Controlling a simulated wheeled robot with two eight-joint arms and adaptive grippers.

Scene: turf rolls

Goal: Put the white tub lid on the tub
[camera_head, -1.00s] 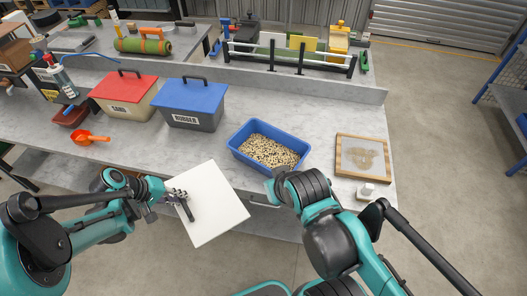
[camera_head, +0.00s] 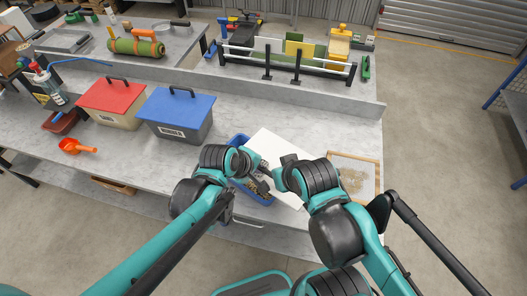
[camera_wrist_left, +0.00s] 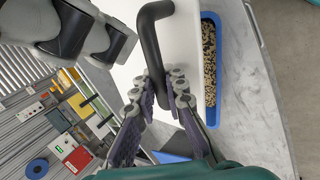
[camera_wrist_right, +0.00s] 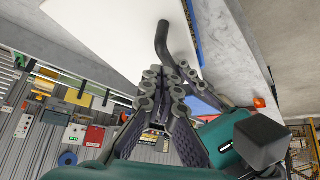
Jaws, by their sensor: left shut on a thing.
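The white tub lid (camera_head: 295,149) is held at a tilt over the right part of the blue tub (camera_head: 238,139) and reaches past it toward the wooden frame. My left gripper (camera_head: 263,172) is shut on its dark handle (camera_wrist_left: 149,45), which runs between the fingers in the left wrist view. The tub's speckled filling (camera_wrist_left: 209,65) shows in an uncovered strip beside the lid. My right gripper (camera_wrist_right: 168,76) is close to the dark handle in the right wrist view. Its fingertips are near each other, but their grip cannot be made out. Both arms hide much of the tub.
A grey box with a blue lid (camera_head: 180,103) and a box with a red lid (camera_head: 111,92) stand left of the tub. An orange scoop (camera_head: 72,146) lies farther left. A wooden frame (camera_head: 357,157) is close on the right. A rail rack (camera_head: 285,63) stands behind.

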